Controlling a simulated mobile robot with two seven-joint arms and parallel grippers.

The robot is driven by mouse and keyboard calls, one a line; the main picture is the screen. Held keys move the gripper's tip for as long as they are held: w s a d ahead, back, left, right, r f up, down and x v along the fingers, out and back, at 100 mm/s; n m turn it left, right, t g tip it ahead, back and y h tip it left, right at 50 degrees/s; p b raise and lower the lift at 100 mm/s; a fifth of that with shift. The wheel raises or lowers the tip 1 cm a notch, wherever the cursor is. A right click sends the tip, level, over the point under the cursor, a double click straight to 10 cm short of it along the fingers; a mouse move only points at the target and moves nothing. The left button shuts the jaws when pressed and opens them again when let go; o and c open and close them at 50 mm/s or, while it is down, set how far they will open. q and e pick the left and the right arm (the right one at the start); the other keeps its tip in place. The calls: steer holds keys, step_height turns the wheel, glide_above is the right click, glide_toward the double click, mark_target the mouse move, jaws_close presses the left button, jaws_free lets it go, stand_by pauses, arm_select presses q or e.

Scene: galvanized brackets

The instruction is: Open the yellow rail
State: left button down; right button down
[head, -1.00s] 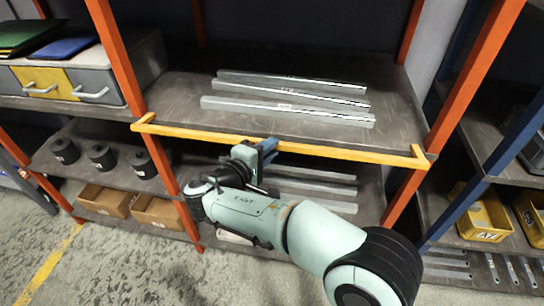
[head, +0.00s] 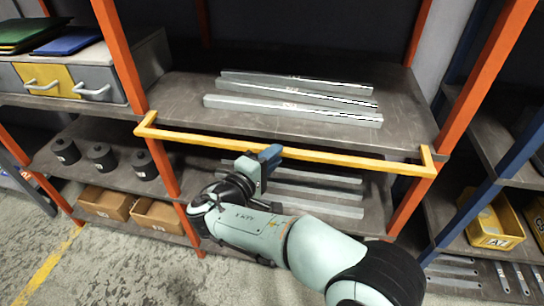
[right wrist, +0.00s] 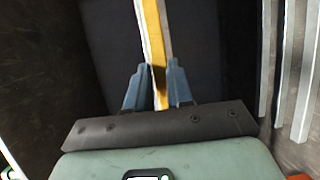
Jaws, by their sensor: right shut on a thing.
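The yellow rail (head: 350,160) runs across the front of the middle shelf, between two orange posts, with a short bent arm at each end. My right gripper (head: 269,154) is at the rail, a little left of its middle. In the right wrist view the rail (right wrist: 152,35) passes between the two blue fingers (right wrist: 158,84), which are shut on it. The gripper hides a short piece of the rail. My left gripper is in neither view.
Several long galvanized bars (head: 290,108) lie on the shelf (head: 185,95) behind the rail, and more bars (head: 315,192) lie on the shelf below. Orange posts (head: 120,60) stand at both sides. A yellow bin (head: 490,228) is at right.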

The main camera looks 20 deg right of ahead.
steer(key=c, duration=1)
jaws_free()
steer(key=shift+w+d+f, duration=0.1)
steer(key=shift+d+f, duration=0.05)
steer(key=shift+f, duration=0.05)
steer(key=shift+c, duration=0.2)
steer(key=shift+r, duration=0.15)
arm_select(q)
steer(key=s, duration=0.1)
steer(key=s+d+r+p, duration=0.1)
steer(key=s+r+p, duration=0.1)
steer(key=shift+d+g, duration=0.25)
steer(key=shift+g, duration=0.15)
arm_select(e)
steer(key=v, duration=1.3)
steer(key=shift+a, duration=0.2)
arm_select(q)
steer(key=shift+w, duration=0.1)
